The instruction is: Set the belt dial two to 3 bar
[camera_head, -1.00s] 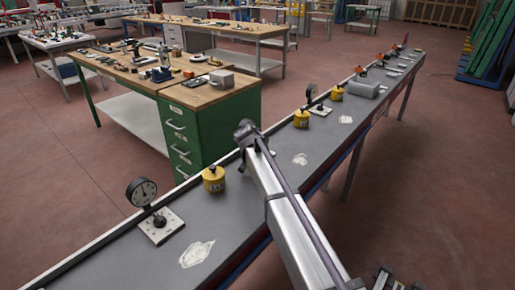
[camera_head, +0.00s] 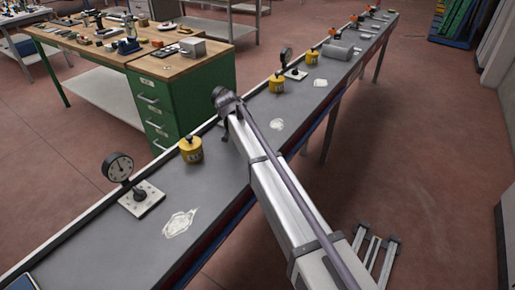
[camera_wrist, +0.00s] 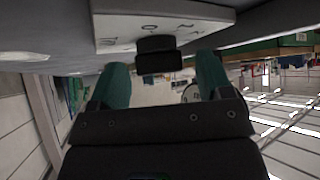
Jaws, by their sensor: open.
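In the wrist view, a white dial plate (camera_wrist: 112,30) with dark marks fills the top, and its black knob (camera_wrist: 158,52) stands between the two teal fingers of my gripper (camera_wrist: 160,84). The fingers are open, one on each side of the knob; contact cannot be told. In the head view my arm hides my fingers and most of that dial. Another gauge (camera_head: 118,167) with a white plate (camera_head: 133,207) and black knob stands at the near left. A further gauge (camera_head: 286,57) stands up the belt.
The grey belt (camera_head: 95,240) runs from lower left to upper right. The floor at right is mostly clear.

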